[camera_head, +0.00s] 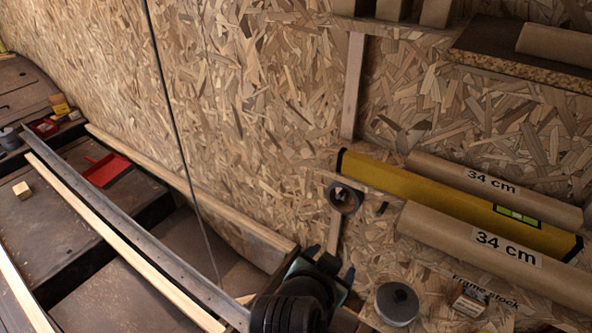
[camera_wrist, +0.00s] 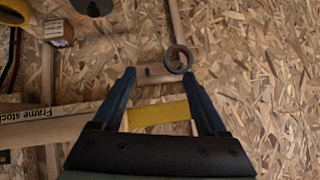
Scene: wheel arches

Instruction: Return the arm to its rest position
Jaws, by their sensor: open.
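My gripper (camera_head: 318,262) is at the bottom centre of the head view, low in front of the chipboard wall. In the wrist view its two blue-black fingers (camera_wrist: 159,76) are spread apart with nothing gripped between them. A yellow band, which looks like part of the yellow level (camera_wrist: 160,115), shows through the gap beyond the fingers. A dark ring (camera_wrist: 187,55) appears just past the right fingertip; I cannot tell the distance. The arm's rest position is not marked in either view.
The yellow level (camera_head: 450,205) lies between two brown tubes marked 34 cm (camera_head: 480,183) (camera_head: 500,245). A grey roll (camera_head: 397,303) and a small box (camera_head: 470,302) are right of my gripper. A long metal rail (camera_head: 130,230) and a red dustpan (camera_head: 107,170) lie left.

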